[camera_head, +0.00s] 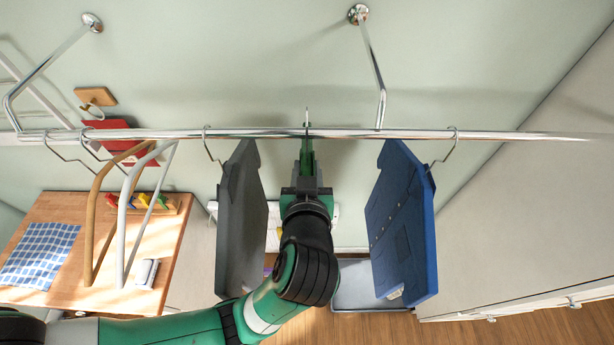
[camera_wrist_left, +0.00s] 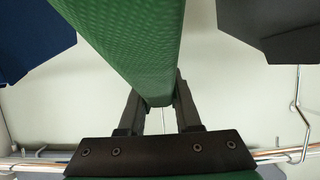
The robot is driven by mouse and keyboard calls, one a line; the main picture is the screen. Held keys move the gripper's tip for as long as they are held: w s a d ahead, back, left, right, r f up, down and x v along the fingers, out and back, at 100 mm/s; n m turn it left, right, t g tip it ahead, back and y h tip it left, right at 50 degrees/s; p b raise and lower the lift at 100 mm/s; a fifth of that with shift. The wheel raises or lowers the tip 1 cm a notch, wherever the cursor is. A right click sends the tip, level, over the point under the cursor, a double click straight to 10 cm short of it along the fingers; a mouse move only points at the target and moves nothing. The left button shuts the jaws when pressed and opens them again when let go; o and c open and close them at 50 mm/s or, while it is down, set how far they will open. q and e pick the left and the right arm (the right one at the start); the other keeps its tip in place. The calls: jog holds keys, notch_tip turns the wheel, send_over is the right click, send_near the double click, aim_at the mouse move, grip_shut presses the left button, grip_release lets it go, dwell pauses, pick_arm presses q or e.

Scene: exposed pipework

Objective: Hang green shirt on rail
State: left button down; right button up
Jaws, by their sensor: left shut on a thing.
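The green shirt (camera_head: 306,150) is mostly hidden behind my left gripper and arm in the head view. In the left wrist view the green shirt (camera_wrist_left: 135,45) runs up from between the fingers as a broad textured slab. My left gripper (camera_head: 306,178) is shut on it, just below the rail (camera_head: 345,134) and between the grey and blue shirts. A thin upright hook part (camera_head: 307,116) shows at the rail line above the gripper; whether it rests on the rail I cannot tell. My right gripper is not in view.
A dark grey shirt (camera_head: 242,215) hangs close on the left, a blue shirt (camera_head: 402,225) on the right. Empty brown (camera_head: 100,215) and white (camera_head: 130,220) hanger-like frames hang further left. A wooden table (camera_head: 75,212) stands at lower left. Bare rail lies between the two shirts.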

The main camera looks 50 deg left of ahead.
pick_arm(q)
jog(key=shift+f+b, duration=0.3)
jog(key=shift+f, duration=1.1)
jog(key=c, duration=0.5)
grip_release()
jog(key=shift+s+d, duration=0.1)
jog(key=v, duration=1.1)
jog(key=shift+s+d+r, duration=0.15)
jog(key=shift+d, duration=0.05)
